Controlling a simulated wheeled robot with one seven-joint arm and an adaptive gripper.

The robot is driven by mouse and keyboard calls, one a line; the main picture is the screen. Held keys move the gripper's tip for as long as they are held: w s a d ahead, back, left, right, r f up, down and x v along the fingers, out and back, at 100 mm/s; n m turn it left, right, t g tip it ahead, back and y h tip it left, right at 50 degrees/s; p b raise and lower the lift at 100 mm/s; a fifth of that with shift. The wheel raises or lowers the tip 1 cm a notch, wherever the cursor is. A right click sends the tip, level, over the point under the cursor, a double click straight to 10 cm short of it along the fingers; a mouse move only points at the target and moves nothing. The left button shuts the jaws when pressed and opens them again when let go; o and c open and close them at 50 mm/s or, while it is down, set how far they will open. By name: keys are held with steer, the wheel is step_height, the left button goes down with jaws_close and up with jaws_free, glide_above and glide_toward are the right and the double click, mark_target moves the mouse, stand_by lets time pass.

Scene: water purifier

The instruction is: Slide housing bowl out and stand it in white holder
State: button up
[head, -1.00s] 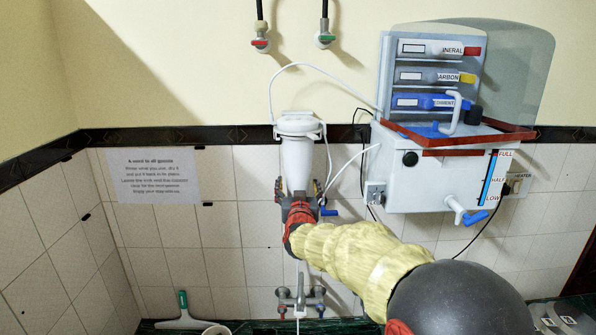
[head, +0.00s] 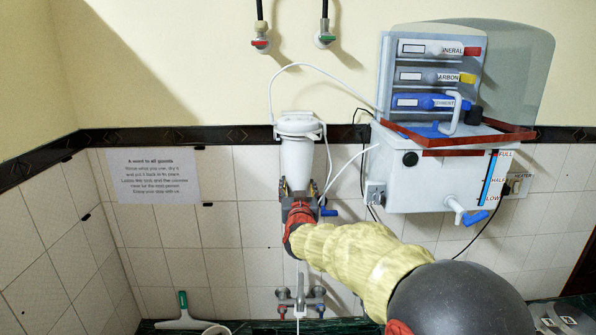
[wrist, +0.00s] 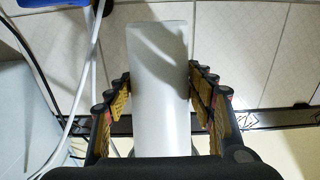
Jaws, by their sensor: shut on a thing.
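The white housing bowl (head: 297,160) hangs upright under its white cap (head: 298,124) on the tiled wall. My gripper (head: 298,186) is shut on the bowl's lower part from the front. In the wrist view the bowl (wrist: 160,85) stands between the two padded fingers, one on each side. The bowl's join with the cap is hidden there by my gripper body. A white round rim (head: 216,330) shows at the bottom edge of the head view; it may be the white holder, but most of it is cut off.
The purifier tank (head: 430,180) with its raised cover is to the right. White tubes (head: 330,160) run beside the bowl.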

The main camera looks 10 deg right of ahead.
mark_target(298, 189)
steer(key=shift+c, duration=0.6)
steer(key=shift+r, duration=0.25)
steer(key=shift+s, duration=0.1)
steer(key=shift+s+a+b, duration=0.2)
steer(key=shift+s+b, duration=0.05)
steer(key=shift+s, duration=0.65)
steer(key=shift+s+a+b, duration=0.2)
steer(key=shift+s, duration=0.7)
steer(key=shift+s, duration=0.15)
steer(key=shift+s+a, duration=0.35)
steer(key=shift+s, duration=1.4)
steer(key=shift+s+a, duration=0.35)
steer(key=shift+s, duration=1.45)
steer(key=shift+s+a, duration=0.35)
steer(key=shift+s, duration=1.4)
